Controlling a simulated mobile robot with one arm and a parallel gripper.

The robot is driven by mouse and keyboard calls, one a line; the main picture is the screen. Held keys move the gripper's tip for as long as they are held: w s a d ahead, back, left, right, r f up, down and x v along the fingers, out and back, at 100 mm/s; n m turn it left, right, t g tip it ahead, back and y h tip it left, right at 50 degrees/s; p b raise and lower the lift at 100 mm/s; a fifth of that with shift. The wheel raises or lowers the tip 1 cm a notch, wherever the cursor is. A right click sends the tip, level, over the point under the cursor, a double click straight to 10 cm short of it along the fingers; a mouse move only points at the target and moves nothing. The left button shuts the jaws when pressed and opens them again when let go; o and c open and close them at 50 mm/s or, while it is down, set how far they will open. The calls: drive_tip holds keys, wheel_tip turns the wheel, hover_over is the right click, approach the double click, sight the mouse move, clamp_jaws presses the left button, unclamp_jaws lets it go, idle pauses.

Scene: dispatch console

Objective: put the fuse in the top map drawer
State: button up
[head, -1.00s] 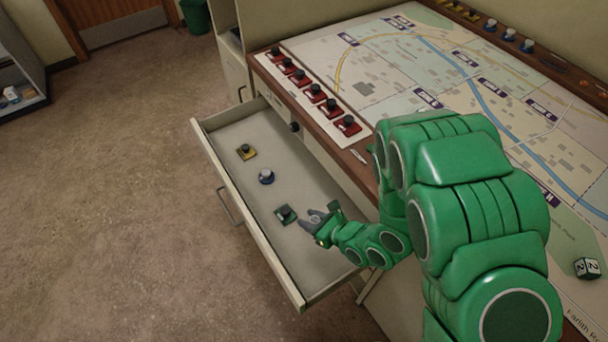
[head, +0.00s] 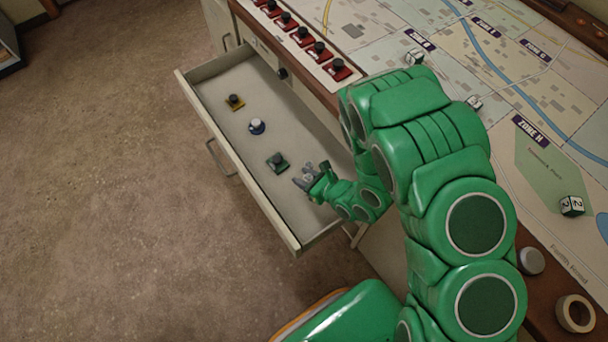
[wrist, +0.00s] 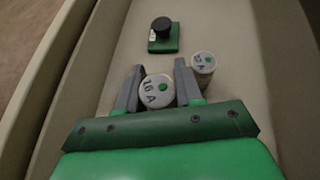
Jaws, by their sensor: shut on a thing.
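My gripper (head: 306,178) is low inside the open map drawer (head: 200,108), towards its near end. In the wrist view, the two grey fingers (wrist: 157,92) are shut on a pale round fuse marked 16 A (wrist: 156,91) with a green dot. A second pale fuse (wrist: 204,66), its marking ending in A, stands just outside the right finger. Whether the held fuse touches the drawer floor cannot be told. In the head view, my fingers largely hide the fuses.
The map desk (head: 480,60) is to the right.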

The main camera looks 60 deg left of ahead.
sight(307, 176)
drive_tip(key=shift+f, duration=1.7)
drive_tip(key=shift+f, duration=0.2)
drive_tip(key=o, duration=0.8)
drive_tip(key=shift+r, duration=0.1)
drive_tip(key=shift+r, duration=0.15)
drive_tip(key=v, duration=0.3)
drive_tip(key=shift+r, duration=2.5)
drive_tip(key=shift+r, duration=0.1)
